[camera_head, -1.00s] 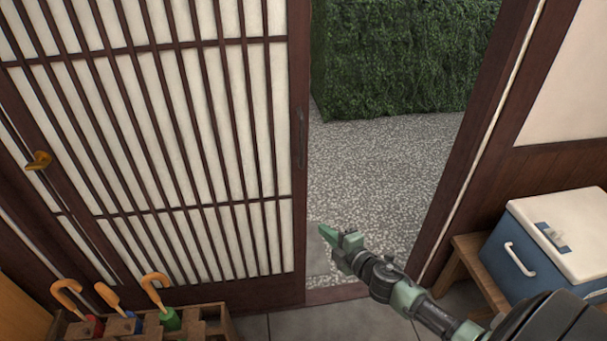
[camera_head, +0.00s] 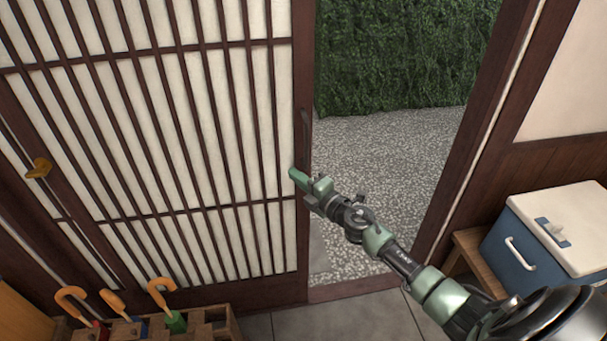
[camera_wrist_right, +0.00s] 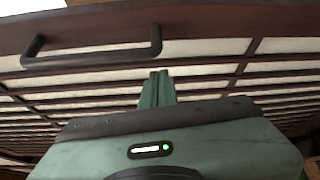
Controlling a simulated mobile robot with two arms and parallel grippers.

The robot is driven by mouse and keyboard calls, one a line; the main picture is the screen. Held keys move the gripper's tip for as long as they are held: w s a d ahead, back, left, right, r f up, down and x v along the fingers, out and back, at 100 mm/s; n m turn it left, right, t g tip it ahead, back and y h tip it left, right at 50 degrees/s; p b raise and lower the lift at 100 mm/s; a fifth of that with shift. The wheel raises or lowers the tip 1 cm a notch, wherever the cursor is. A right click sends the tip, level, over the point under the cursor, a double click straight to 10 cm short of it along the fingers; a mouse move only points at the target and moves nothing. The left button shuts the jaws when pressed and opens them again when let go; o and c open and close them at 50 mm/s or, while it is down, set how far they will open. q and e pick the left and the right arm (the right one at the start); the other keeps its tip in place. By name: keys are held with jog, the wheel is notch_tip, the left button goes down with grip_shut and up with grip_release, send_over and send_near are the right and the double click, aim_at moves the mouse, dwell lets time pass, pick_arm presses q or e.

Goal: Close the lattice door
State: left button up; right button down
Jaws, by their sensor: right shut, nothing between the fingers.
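The lattice door (camera_head: 221,123), dark wood slats over white paper, fills the left of the head view. To its right the doorway is open onto gravel. A dark upright bar handle (camera_head: 305,135) sits on the door's right stile. My right gripper (camera_head: 293,174) is shut and empty, its tips in front of the right stile just below the handle. In the right wrist view the shut fingers (camera_wrist_right: 158,80) point toward the door, with the handle (camera_wrist_right: 95,57) beyond and to the left. I cannot tell whether the tips touch the door. My left gripper is not in view.
A wooden umbrella stand (camera_head: 215,325) with several orange-handled umbrellas stands at the lower left. A blue and white cooler (camera_head: 555,235) rests on a wooden bench (camera_head: 465,250) at the right. The right door post (camera_head: 470,175) bounds the opening. Outside are gravel (camera_head: 385,165) and a hedge (camera_head: 400,60).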

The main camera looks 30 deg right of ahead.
jog(key=shift+s+d+r, duration=0.1)
jog(key=shift+s+d, duration=0.1)
jog(key=shift+d, duration=0.75)
jog(key=shift+s+d, duration=0.1)
